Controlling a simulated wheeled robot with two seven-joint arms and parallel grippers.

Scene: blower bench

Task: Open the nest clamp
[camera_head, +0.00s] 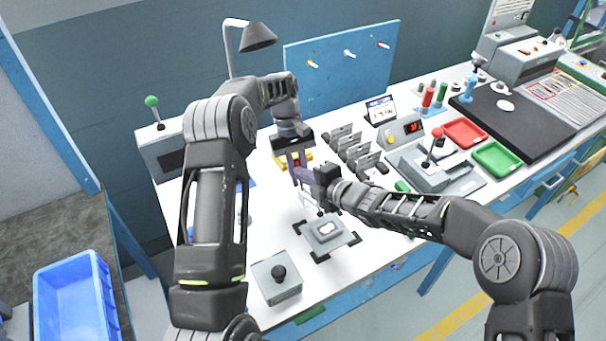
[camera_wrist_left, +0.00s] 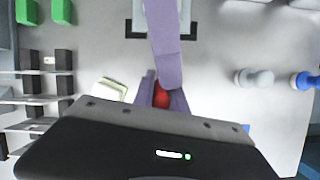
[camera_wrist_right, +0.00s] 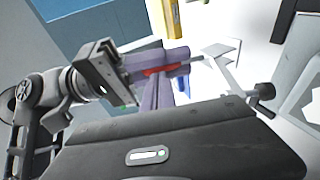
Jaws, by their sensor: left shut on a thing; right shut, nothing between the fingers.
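The nest (camera_head: 325,232) is a grey plate with black corner brackets and a white part in it; part of it shows at the top of the left wrist view. My left gripper (camera_head: 296,168) points down above the bench behind the nest. Its purple fingers are shut on a red handle, which I take for the clamp's handle (camera_wrist_left: 161,95). A light rod runs from the red handle in the right wrist view (camera_wrist_right: 153,71). My right gripper (camera_head: 304,174) is shut and empty, its purple fingers close beside the left ones. The fingers hide most of the clamp.
A grey box with a black knob (camera_head: 279,278) stands left of the nest. A row of grey holders (camera_head: 352,148), a red-knobbed lever station (camera_head: 436,160), a red tray (camera_head: 465,133) and a green tray (camera_head: 497,159) lie to the right. A blue pegboard (camera_head: 340,70) stands behind.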

